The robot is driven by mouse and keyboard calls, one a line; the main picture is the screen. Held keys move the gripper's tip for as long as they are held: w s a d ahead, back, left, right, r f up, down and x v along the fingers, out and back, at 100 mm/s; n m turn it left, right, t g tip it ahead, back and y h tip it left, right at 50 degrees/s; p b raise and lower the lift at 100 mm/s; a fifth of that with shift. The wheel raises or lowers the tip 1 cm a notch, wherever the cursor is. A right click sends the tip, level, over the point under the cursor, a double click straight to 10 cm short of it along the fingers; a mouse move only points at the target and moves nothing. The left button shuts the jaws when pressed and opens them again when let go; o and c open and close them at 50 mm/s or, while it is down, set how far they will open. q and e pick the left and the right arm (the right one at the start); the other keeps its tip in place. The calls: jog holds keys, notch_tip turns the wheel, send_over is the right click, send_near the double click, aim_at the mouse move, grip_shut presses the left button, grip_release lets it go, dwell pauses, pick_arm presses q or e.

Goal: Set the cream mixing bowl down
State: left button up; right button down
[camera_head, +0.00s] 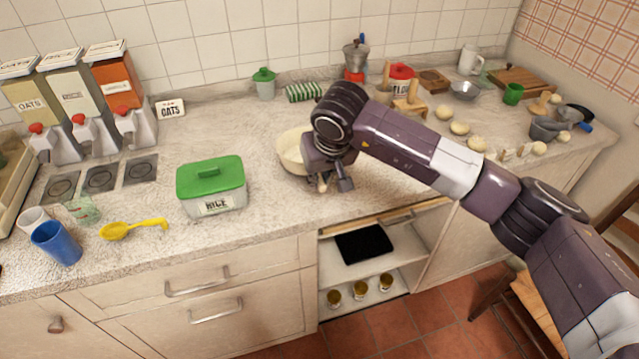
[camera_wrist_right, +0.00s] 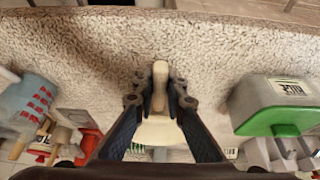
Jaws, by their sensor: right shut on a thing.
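The cream mixing bowl (camera_head: 290,152) shows at mid-counter in the head view, its right part hidden behind my right gripper. My right gripper (camera_head: 333,184) points down at the bowl's front right side. In the right wrist view, the right gripper's fingers (camera_wrist_right: 160,88) are closed around a pale, narrow part that joins the cream bowl (camera_wrist_right: 158,132). The bowl looks level and is at or very near the counter top (camera_head: 260,215); I cannot tell whether its base touches. My left gripper is not in view.
A rice box with a green lid (camera_head: 211,184) stands left of the bowl. Dough balls (camera_head: 459,128) sit to the right. The counter's front edge is close, above an open shelf (camera_head: 375,285).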

notch_tip(320, 180, down, 2)
jog(key=c, duration=2.4)
grip_release()
jog(key=shift+f, duration=0.2)
jog(key=o, duration=0.4)
jog(key=shift+o, duration=0.2)
jog(key=shift+r, duration=0.1)
